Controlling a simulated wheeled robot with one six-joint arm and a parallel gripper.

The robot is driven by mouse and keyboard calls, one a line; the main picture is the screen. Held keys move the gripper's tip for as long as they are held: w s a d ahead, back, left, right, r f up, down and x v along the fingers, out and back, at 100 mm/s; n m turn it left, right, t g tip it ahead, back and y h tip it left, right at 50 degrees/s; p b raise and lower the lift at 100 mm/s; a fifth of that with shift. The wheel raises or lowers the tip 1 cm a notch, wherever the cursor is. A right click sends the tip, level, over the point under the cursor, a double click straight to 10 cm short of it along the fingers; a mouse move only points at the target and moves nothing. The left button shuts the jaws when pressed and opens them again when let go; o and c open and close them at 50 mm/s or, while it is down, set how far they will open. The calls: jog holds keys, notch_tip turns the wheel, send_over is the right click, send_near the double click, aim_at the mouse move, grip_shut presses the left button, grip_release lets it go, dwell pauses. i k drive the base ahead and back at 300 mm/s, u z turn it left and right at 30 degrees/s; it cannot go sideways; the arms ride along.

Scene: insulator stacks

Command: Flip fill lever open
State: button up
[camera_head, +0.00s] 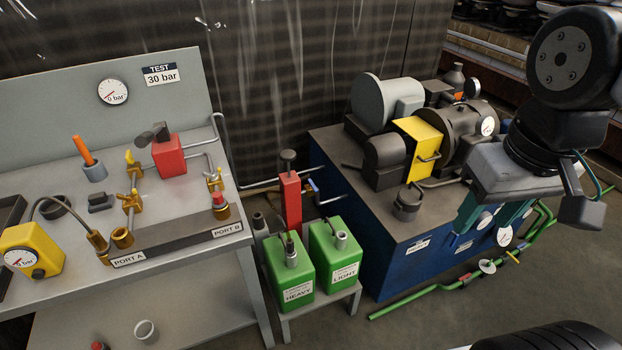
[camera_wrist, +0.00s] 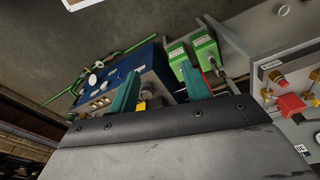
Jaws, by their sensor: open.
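No label reading "fill" can be made out. A small blue-handled lever (camera_head: 313,186) sits on piping beside an upright red column (camera_head: 290,200), between the bench and the blue cabinet; it may be the fill lever, but I cannot be sure. Its setting is too small to tell. My gripper (camera_head: 486,226) hangs over the right part of the blue cabinet, well right of this lever, with teal fingers. In the wrist view my gripper (camera_wrist: 161,72) has its two fingers spread apart with nothing held between them.
A blue cabinet (camera_head: 385,250) carries a motor, a yellow guard (camera_head: 417,147) and a dark tank. Green HEAVY (camera_head: 290,270) and LIGHT (camera_head: 336,254) cans stand on a low stand. The grey test bench (camera_head: 190,235) is at left. Green piping (camera_head: 420,300) runs low at right.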

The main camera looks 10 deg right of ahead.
aim_at(310, 184)
jog(key=k, duration=0.65)
jog(key=u, duration=0.5)
jog(key=i, duration=0.55)
jog(key=u, duration=0.55)
jog(key=i, duration=1.1)
jog(key=z, duration=0.4)
